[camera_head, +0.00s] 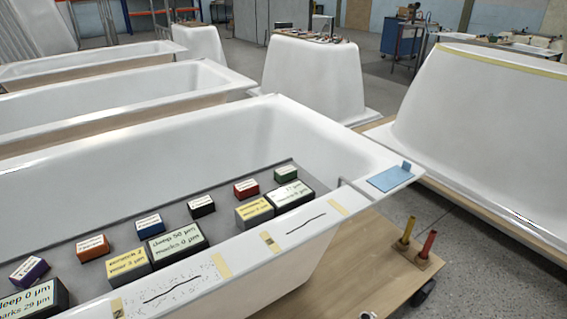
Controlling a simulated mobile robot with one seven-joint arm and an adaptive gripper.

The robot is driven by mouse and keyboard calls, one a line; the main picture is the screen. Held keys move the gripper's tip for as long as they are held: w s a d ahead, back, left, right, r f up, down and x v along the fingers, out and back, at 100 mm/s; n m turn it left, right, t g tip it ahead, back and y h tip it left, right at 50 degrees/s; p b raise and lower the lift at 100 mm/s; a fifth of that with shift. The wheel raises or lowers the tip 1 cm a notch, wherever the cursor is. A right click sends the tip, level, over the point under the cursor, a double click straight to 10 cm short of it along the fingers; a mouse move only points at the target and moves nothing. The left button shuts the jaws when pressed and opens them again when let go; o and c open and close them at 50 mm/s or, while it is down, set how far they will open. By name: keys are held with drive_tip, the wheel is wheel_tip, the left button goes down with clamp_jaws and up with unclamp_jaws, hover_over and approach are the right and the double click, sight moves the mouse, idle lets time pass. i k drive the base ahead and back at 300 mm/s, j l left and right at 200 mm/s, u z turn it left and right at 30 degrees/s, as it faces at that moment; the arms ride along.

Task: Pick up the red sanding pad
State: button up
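The red sanding pad (246,193) is a small block with a dark lower part and a pale label. It sits on the grey board (110,222) inside the nearest white bathtub shell. It stands in a slanting row, between a black pad (202,213) on its left and a green pad (286,179) on its right. A grey block with a yellow label (254,217) is close in front of it. My gripper is not in this view.
An orange pad (92,254), a blue pad (150,229) and a purple pad (30,278) share the board. Larger labelled blocks (176,254) line its front. The tub's near rim (215,262) rises before them. A blue sheet (390,179) lies on the right rim.

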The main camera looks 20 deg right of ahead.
sight(246, 190)
drive_tip(key=i+l+u, duration=0.15)
drive_tip(key=l, duration=0.5)
drive_tip(key=i+l+u, duration=0.1)
drive_tip(key=l, duration=0.5)
drive_tip(key=i+l+u, duration=0.15)
drive_tip(key=l, duration=0.55)
drive_tip(key=l+u, duration=0.15)
drive_tip(key=l, duration=0.5)
